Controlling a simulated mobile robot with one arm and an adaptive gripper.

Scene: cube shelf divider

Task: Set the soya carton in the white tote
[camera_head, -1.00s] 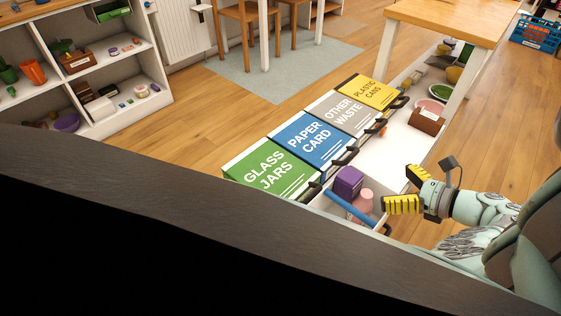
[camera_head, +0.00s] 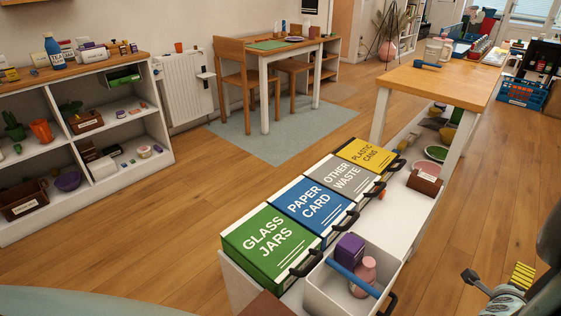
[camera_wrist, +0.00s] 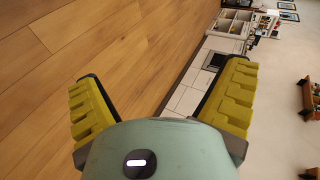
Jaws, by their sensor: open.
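The white tote (camera_head: 322,293) stands at the near end of the low white bench, in the lower middle of the head view. Inside it are a purple carton-like box (camera_head: 349,250), a pink bottle (camera_head: 364,274) and a long blue item (camera_head: 353,278). I cannot read a label on the purple box, so I cannot tell whether it is the soya carton. My gripper (camera_head: 514,281) is at the lower right of the head view, clear of the tote and partly cut off. In the wrist view, my gripper (camera_wrist: 165,75) has its yellow fingers wide apart with nothing between them.
Several labelled bins, including a green one (camera_head: 268,238), line the bench (camera_head: 402,215) behind the tote. A brown box (camera_head: 424,182) sits further along. A wooden table (camera_head: 440,80) stands beyond. Shelves (camera_head: 112,98) are at the left. The wooden floor between is clear.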

